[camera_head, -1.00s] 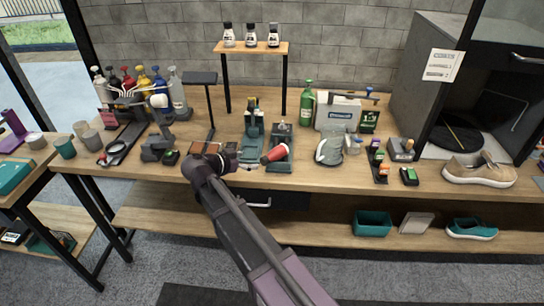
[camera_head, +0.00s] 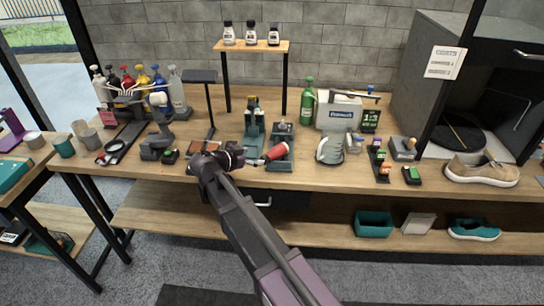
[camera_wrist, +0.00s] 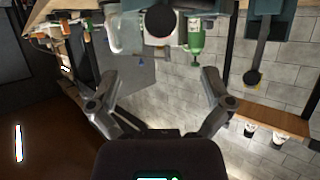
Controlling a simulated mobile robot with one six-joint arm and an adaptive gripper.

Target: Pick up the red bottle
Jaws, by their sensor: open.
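Another red bottle (camera_head: 127,79) stands in the row of bottles at the back left. My gripper shows in the wrist view (camera_wrist: 160,78) with its two fingers spread wide and nothing between them. In the head view my wrist is just left of the lying red object, and the fingers are hard to make out. I cannot clearly make out either red bottle in the wrist view.
A green bottle (camera_head: 307,103) stands behind the stand; it also shows in the wrist view (camera_wrist: 196,38). A raised shelf (camera_head: 251,47) holds small bottles. A black lamp-like post (camera_head: 208,105) rises behind my wrist.

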